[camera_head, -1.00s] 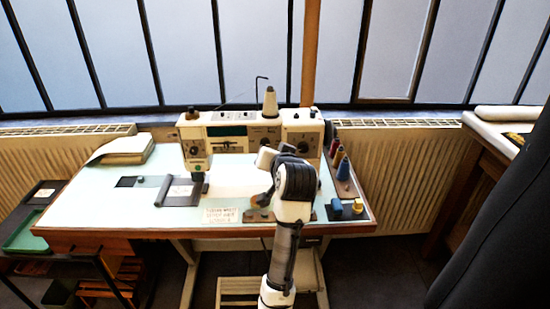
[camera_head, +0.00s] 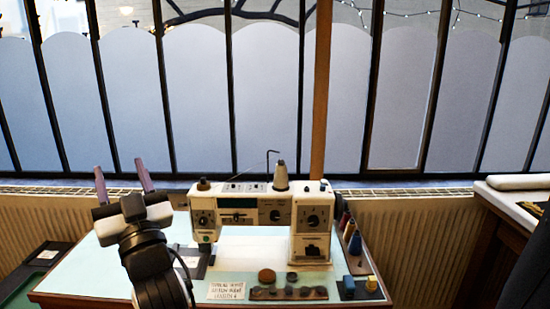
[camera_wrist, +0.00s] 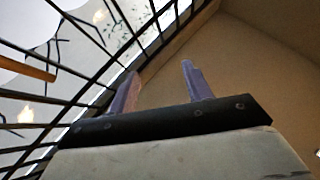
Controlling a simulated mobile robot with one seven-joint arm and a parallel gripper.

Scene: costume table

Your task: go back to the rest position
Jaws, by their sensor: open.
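My gripper (camera_head: 122,182) is raised at the left above the sewing table (camera_head: 75,272), its two purple fingers pointing up and spread apart. It is open and empty. In the wrist view the fingers (camera_wrist: 158,88) stand apart with nothing between them, against the window bars and the ceiling. My arm hides part of the table's left side.
A white sewing machine (camera_head: 232,215) stands to the right of my gripper. Thread spools (camera_head: 354,243) and small blocks (camera_head: 347,284) are at the table's right. A lettered card (camera_head: 226,291) lies in front. Windows (camera_head: 265,100) rise behind. Another table (camera_head: 505,205) stands at right.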

